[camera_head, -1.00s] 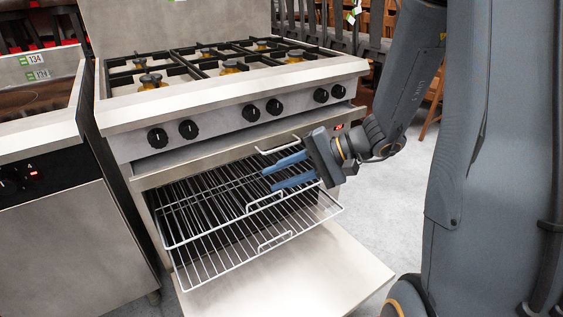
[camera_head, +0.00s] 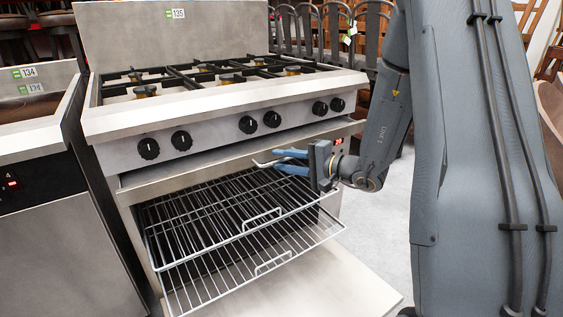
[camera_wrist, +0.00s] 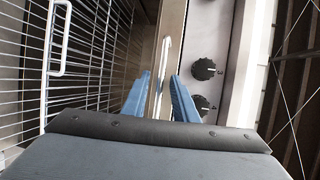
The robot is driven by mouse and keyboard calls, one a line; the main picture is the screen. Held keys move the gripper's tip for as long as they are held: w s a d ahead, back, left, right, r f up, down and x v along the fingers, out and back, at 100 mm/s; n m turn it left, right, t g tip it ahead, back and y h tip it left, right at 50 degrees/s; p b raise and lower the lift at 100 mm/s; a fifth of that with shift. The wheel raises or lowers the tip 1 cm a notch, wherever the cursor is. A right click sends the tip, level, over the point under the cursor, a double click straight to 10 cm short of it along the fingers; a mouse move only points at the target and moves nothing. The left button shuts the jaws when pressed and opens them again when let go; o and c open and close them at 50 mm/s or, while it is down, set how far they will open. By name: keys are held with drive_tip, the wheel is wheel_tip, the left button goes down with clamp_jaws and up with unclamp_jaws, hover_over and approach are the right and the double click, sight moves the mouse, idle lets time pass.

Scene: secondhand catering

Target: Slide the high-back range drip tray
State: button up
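The range (camera_head: 210,120) stands ahead with its tall back panel (camera_head: 170,35). The drip tray's (camera_head: 185,173) metal front runs under the knob panel; I cannot tell how far out it sits. A pale wire handle (camera_head: 262,164) projects from it. My gripper (camera_head: 282,160) is at this handle, to the right of its left end. In the wrist view the two blue fingers of my gripper (camera_wrist: 160,82) are apart, with the handle (camera_wrist: 164,58) running between them. Whether either finger touches it I cannot tell. My gripper hides part of the handle in the head view.
The oven door (camera_head: 320,285) is lowered, and wire racks (camera_head: 225,265) stick out below the drip tray, close under my gripper. Black knobs (camera_head: 248,124) line the panel above. Another appliance (camera_head: 40,140) stands close on the left. Clear floor (camera_head: 385,225) lies to the right.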

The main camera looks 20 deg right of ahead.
drive_tip(key=shift+w+a, duration=0.25)
drive_tip(key=shift+a, duration=0.05)
clamp_jaws()
drive_tip(key=shift+f, duration=0.1)
idle(1.2)
